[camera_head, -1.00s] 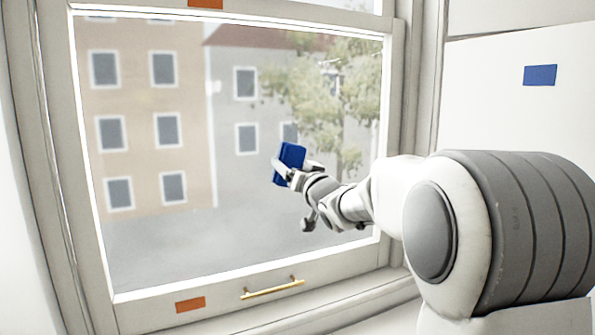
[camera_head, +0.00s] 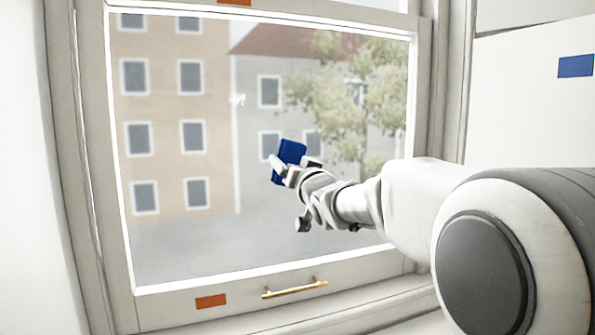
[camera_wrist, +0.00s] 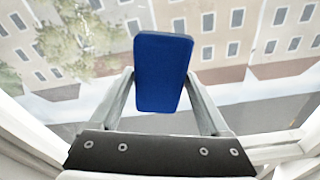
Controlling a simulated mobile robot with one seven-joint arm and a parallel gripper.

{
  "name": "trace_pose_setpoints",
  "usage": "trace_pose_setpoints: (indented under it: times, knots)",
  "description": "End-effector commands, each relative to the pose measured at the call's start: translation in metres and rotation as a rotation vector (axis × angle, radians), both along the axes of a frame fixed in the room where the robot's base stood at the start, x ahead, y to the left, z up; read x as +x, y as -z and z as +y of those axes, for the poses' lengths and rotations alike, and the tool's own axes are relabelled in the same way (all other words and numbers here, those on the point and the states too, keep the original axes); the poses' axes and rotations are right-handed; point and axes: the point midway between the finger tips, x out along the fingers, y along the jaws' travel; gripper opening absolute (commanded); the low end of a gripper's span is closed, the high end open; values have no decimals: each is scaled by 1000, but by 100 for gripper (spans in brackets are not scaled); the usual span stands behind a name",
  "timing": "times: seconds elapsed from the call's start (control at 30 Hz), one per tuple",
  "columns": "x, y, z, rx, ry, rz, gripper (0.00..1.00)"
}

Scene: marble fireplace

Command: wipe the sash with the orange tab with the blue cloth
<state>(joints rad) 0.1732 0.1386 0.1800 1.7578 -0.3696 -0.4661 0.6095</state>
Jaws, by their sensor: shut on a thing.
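The window sash (camera_head: 160,311) has an orange tab (camera_head: 211,301) on its bottom rail, left of a brass handle (camera_head: 295,288). Its large glass pane shows buildings and a tree outside. The blue cloth (camera_head: 290,152) is a folded, block-like pad in front of the middle of the pane. My gripper (camera_head: 294,164) is shut on it. In the wrist view the cloth (camera_wrist: 163,70) sits between my two fingers, with the glass behind it. I cannot tell whether the cloth touches the glass. A small pale mark (camera_head: 237,100) shows on the pane, up and left of the cloth.
Another orange tab (camera_head: 234,2) is at the top edge of the head view. A blue tab (camera_head: 575,66) is on the white surface at the right. The window frame (camera_head: 448,120) borders the pane on the right. The space before the left pane is clear.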

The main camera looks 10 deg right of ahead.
Motion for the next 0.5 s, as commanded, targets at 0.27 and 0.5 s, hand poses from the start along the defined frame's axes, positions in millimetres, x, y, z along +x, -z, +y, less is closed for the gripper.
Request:
trace_pose_setpoints:
  times: [0.27, 0.5]
  knots:
    - [-3, 4, 25, 1, -3, -1, 36]
    - [-4, 1, 35, 0, -5, 0, 36]
